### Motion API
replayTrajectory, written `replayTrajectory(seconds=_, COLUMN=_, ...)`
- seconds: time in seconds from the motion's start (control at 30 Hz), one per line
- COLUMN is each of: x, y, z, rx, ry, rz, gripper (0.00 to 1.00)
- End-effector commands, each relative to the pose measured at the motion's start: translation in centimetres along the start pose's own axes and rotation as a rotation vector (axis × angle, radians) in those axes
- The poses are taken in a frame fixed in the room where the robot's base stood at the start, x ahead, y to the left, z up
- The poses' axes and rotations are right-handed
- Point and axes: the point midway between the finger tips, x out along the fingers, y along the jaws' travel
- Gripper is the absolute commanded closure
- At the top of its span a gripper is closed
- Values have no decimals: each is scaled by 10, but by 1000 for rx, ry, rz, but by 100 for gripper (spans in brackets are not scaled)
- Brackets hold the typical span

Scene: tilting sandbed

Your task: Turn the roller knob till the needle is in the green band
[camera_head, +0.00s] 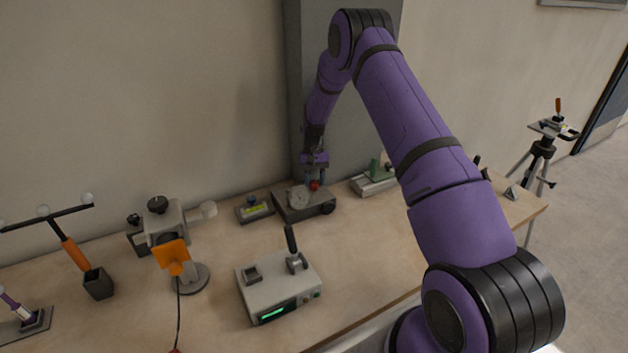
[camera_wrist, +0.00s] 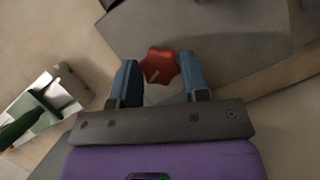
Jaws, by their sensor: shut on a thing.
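The dial's needle and any green band are too small to make out. A red lobed knob (camera_head: 314,186) sits at the box's top; in the wrist view the knob (camera_wrist: 159,66) has a pale mark on its face. My gripper (camera_head: 316,178) points down over the box. In the wrist view, my gripper's blue fingers (camera_wrist: 158,64) stand on either side of the red knob, shut on it.
A small grey block with a yellow-green strip (camera_head: 254,209) stands left of the box. A grey stand with a green cylinder (camera_head: 374,183) is close on the right. A pale console with a lever (camera_head: 279,286) stands in front. Bare table lies right of the console.

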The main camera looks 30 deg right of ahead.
Motion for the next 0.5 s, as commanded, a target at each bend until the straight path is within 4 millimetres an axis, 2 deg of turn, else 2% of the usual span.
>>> replayTrajectory(seconds=0.2, x=0, y=1, z=0, rx=172, ry=2, rz=-72, gripper=82)
replayTrajectory(seconds=0.5, x=0, y=2, z=0, rx=337, ry=2, rz=-141, gripper=82)
